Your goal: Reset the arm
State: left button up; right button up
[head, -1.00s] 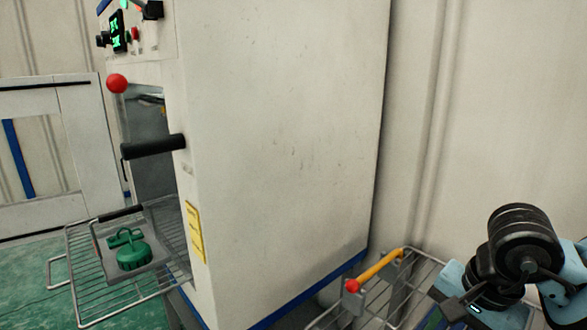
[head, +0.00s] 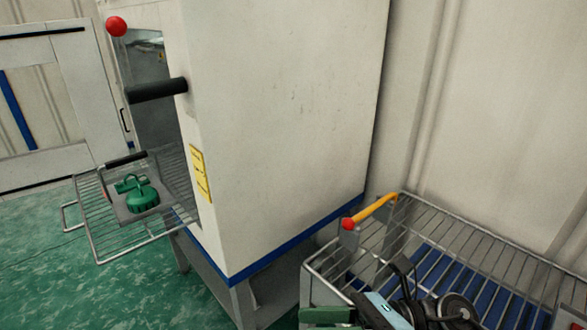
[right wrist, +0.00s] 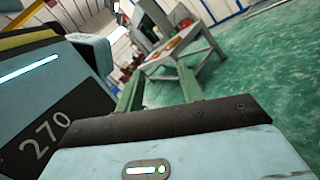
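My right arm shows at the bottom right of the head view, low in front of the wire rack, with dark joints and a pale blue wrist. A green piece at the bottom edge beside it looks like part of its gripper, mostly cut off. In the right wrist view my right gripper (right wrist: 160,72) has two green fingers standing apart with nothing seen between them. My left arm and gripper are not in view.
A tall white cabinet (head: 285,100) with a black handle (head: 157,90) stands centre. A wire shelf (head: 97,222) at its left opening bears a tray with a green part (head: 143,198). A wire rack (head: 470,250) with a yellow handle (head: 375,207) is close to my right arm. Green floor lies clear at left.

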jog(key=w+d+f+m+t+h, duration=0.1)
jog(key=d+f+m+t+h, duration=0.4)
jog(key=m, duration=0.7)
jog(key=d+f+m+t+h, duration=0.25)
jog(key=f+m+t, duration=0.45)
jog(key=m, duration=0.5)
jog(key=w+d+f+m+t+h, duration=0.1)
jog(key=d+f+m+t+h, duration=0.35)
jog(key=m, duration=0.75)
jog(key=s+d+f+m+g+h, duration=0.2)
jog(key=s+f+m, duration=0.3)
jog(key=s+f, duration=0.4)
jog(key=s+d+f+m+g+h+p, duration=0.1)
jog(key=s+d+f+m+g+h, duration=0.1)
jog(key=s+f+m, duration=0.4)
jog(key=s+f+g+h, duration=0.1)
jog(key=s+f+g, duration=0.1)
jog(key=s+f, duration=0.1)
jog(key=shift+d+f+h, duration=0.15)
jog(key=shift+f+h, duration=0.15)
jog(key=shift+f, duration=0.6)
jog(key=shift+s, duration=0.15)
